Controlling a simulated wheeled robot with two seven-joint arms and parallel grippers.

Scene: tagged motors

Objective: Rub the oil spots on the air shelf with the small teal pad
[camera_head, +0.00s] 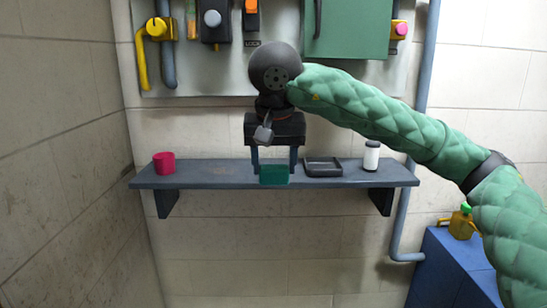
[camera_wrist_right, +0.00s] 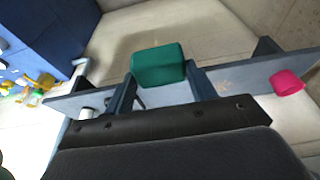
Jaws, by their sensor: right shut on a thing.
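The air shelf (camera_head: 225,177) is a blue-grey wall shelf, and it also crosses the wrist view (camera_wrist_right: 252,76). My right gripper (camera_head: 274,167) points down at the shelf's middle, its two fingers shut on the small teal pad (camera_head: 274,176). The pad shows as a teal block in the wrist view (camera_wrist_right: 158,65). It is at the shelf's front edge in the head view; I cannot tell whether it touches the top. A faint brownish mark (camera_head: 219,171) shows on the shelf left of the pad. Any spots behind the pad and fingers are hidden. My left gripper is not in view.
A pink-red cup (camera_head: 164,163) stands at the shelf's left end. A dark tray (camera_head: 323,167) and a white bottle with a black cap (camera_head: 371,156) are right of the pad. A panel with pipes and valves (camera_head: 215,75) hangs above. A blue cabinet (camera_head: 445,270) stands lower right.

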